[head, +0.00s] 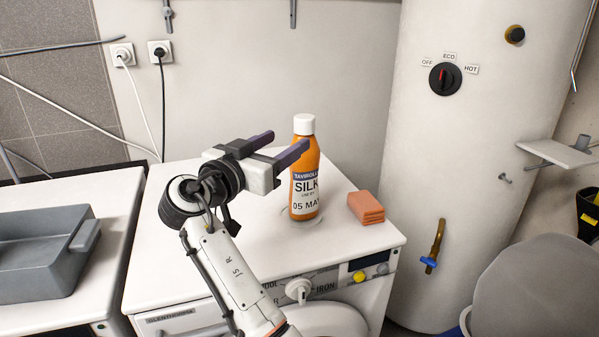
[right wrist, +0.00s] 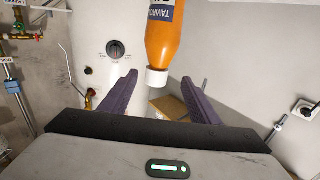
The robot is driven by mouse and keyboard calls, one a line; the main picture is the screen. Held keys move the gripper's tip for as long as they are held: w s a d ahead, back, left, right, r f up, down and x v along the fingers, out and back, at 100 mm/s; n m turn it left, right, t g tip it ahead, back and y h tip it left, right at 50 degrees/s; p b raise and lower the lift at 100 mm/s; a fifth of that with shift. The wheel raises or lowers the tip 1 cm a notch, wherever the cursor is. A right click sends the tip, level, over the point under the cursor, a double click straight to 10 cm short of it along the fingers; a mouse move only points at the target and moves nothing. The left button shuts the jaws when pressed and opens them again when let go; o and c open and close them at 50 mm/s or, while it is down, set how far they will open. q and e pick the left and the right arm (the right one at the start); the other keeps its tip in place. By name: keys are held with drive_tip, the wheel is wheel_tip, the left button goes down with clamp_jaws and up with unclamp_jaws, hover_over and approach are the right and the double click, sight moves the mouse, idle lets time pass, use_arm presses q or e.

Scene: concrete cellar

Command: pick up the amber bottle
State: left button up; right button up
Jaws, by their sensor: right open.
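The amber bottle (head: 305,183) stands upright on the white washing machine (head: 260,240). One finger's tip overlaps the bottle's left edge in the head view. In the right wrist view the bottle (right wrist: 164,40) appears upside down, its cap between the two finger ends. I cannot tell whether the tips reach around it. My left gripper is not in view.
An orange folded cloth or sponge (head: 366,207) lies right of the bottle. A grey tray (head: 45,255) sits on the left counter. A white boiler (head: 470,150) stands at the right, and the wall (head: 230,60) is behind.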

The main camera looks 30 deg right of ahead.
sight(299, 131)
drive_tip(key=x, duration=0.2)
drive_tip(key=shift+d+r, duration=0.15)
drive_tip(key=shift+d, duration=0.3)
drive_tip(key=p+x, duration=0.2)
drive_tip(key=x, duration=0.4)
drive_tip(key=shift+s, duration=0.1)
clamp_jaws()
drive_tip(key=shift+r, duration=0.2)
